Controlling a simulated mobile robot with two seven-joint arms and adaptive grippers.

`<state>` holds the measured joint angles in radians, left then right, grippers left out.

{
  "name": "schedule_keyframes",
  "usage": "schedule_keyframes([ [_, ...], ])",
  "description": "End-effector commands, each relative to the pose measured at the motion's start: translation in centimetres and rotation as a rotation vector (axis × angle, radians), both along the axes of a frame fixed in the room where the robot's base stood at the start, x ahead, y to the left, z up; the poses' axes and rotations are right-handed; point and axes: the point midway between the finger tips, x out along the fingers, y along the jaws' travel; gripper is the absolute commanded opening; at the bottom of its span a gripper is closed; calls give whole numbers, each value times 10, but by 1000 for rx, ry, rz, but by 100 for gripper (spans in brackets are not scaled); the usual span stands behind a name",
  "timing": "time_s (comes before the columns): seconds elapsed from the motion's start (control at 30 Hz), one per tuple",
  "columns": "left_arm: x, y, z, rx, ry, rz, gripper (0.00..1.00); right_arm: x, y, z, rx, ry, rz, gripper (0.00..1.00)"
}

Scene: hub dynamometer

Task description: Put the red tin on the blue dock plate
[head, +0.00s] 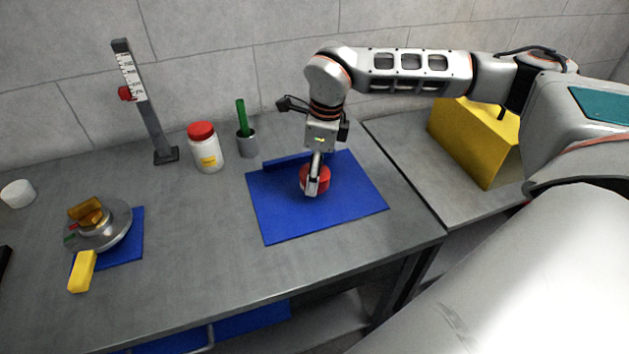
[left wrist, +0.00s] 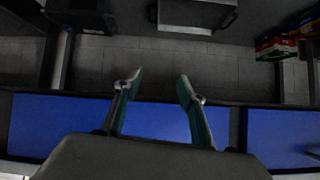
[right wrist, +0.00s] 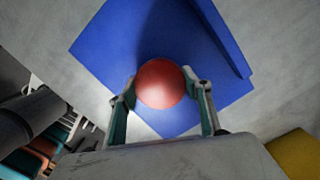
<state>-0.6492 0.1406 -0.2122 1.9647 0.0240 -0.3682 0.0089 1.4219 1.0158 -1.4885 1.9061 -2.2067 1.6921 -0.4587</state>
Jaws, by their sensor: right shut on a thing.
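The red tin (head: 325,179) is at the blue dock plate (head: 280,218), near the plate's middle and in front of its raised back strip. My right gripper (head: 313,190) comes down from above and is shut on the tin. In the right wrist view the tin (right wrist: 160,84) sits between the two fingers (right wrist: 162,105), with the blue plate (right wrist: 110,45) behind it. Whether the tin's underside touches the plate cannot be told. My left gripper (left wrist: 160,95) shows only in the left wrist view, open and empty, with its fingers apart.
A white jar with a red lid (head: 205,150) and a grey cup with a green stick (head: 246,143) stand left of the plate. A scale post (head: 145,105) stands behind. A round metal device (head: 105,232) and yellow block (head: 82,271) are at left. A yellow box (head: 465,138) is at right.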

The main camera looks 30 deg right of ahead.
Motion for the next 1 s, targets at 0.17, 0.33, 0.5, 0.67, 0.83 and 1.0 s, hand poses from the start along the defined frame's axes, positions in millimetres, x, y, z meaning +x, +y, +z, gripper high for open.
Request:
schedule_keyframes([
  [0.17,0,0,-3,2,1,-1,40,0,0,-25,0,1,-1,20],
  [0.33,1,0,-2,3,-1,-1,40,1,0,-25,0,-1,-1,20],
  [0.5,1,0,-2,3,-2,0,40,0,0,-27,0,0,0,20],
  [0.67,2,0,-1,3,-3,0,40,0,0,-29,-1,1,0,66],
  [0.83,2,0,-1,3,-3,0,40,0,0,-28,-1,1,0,66],
  [1.0,2,0,-1,3,-3,0,40,0,0,-26,0,0,0,66],
])
